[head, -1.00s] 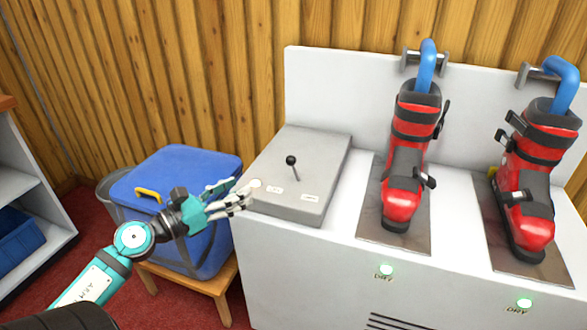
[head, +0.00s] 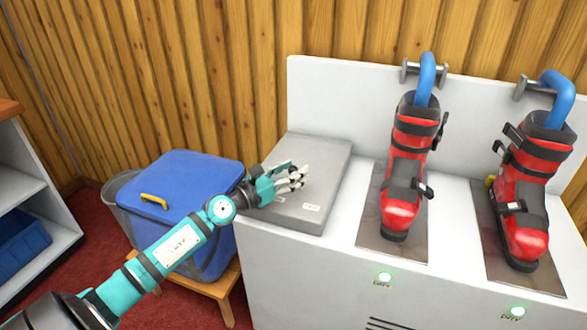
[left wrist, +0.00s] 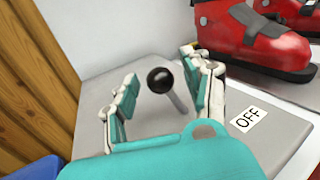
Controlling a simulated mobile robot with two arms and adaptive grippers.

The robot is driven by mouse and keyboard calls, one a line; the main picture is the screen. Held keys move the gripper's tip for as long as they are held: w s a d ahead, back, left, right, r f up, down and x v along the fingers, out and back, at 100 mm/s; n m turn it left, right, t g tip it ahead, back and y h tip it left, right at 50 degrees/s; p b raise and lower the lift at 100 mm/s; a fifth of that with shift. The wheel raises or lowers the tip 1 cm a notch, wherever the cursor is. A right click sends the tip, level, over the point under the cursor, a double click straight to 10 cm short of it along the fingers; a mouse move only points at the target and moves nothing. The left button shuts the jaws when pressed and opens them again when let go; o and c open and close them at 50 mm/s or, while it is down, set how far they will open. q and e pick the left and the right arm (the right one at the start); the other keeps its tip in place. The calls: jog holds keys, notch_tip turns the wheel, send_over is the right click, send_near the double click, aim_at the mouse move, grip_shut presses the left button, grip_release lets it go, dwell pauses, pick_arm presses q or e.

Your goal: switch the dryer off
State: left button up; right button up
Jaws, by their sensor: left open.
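The dryer (head: 300,270) is a white cabinet with a grey switch box (head: 325,160) on its left end. A lever with a black ball knob (left wrist: 160,80) stands on the box in the left wrist view, between my open left fingers, with a gap on each side. In the head view my left gripper (head: 300,178) is over the box and hides the lever. I cannot tell whether the fingers touch the lever. My right gripper is not in view.
Two red ski boots (head: 408,165) (head: 530,190) stand on the dryer under blue pipes (head: 427,78). Two green lamps (head: 384,277) (head: 518,311) glow on its front. A blue cooler box (head: 190,175) on a wooden stool (head: 228,285) stands close to the left.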

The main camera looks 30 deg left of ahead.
pick_arm(q)
jog(key=shift+w+d, duration=0.1)
jog(key=shift+w, duration=0.15)
grip_shut()
jog(key=shift+w+d+f, duration=0.1)
jog(key=shift+w+f, duration=0.05)
jog(key=shift+f, duration=0.1)
dwell(0.4)
